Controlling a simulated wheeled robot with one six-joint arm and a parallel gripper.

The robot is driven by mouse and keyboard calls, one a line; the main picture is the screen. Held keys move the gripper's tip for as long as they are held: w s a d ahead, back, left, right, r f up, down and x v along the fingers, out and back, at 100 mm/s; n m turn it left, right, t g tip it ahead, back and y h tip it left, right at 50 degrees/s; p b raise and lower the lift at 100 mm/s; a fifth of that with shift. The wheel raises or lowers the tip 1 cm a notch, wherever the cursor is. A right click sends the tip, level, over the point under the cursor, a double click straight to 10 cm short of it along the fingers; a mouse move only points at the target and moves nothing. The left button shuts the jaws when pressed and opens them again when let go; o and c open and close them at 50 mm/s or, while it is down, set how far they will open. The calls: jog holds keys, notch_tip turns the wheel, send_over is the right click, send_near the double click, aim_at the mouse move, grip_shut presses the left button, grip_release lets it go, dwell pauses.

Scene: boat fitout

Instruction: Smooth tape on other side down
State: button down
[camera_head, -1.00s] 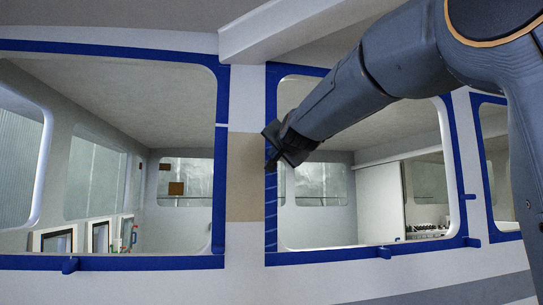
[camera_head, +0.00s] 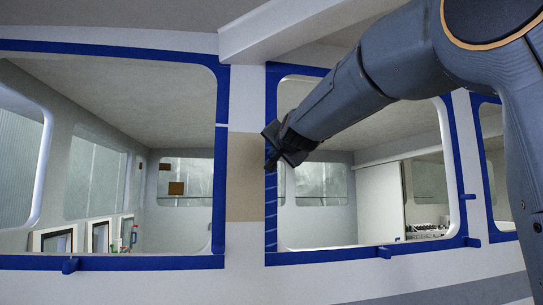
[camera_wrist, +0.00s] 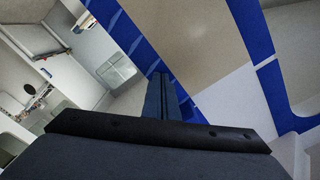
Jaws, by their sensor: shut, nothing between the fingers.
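Blue tape (camera_head: 271,215) runs down the left edge of the right window, with several pale diagonal streaks across it. Blue tape (camera_head: 221,175) also borders the right edge of the left window, with a thin pale line across its upper part. A tan panel (camera_head: 245,178) lies between the two strips. My gripper (camera_head: 270,166) is shut and empty, its tips at the streaked strip about halfway up; contact cannot be told. In the wrist view my gripper (camera_wrist: 158,76) points at the streaked tape (camera_wrist: 122,33), and its fingers hide part of it.
The right window opening (camera_head: 325,215) shows a cabin interior with a white partition and counter. Small blue tabs (camera_head: 70,265) stick out from the lower tape. A pale ledge (camera_head: 290,30) overhangs above. My arm crosses the right window's upper part.

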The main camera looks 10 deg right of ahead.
aim_at(271, 185)
jog(key=shift+w+f+b, duration=0.15)
jog(key=shift+f+b, duration=1.5)
jog(key=shift+b, duration=0.05)
jog(key=shift+f, duration=0.1)
notch_tip(271, 185, down, 3)
jog(key=b, duration=0.3)
jog(key=shift+w, duration=0.1)
jog(key=shift+s, duration=0.2)
jog(key=shift+w+f+b, duration=0.1)
jog(key=shift+f+b, duration=1.4)
jog(key=shift+b, duration=0.1)
jog(key=shift+f, duration=0.1)
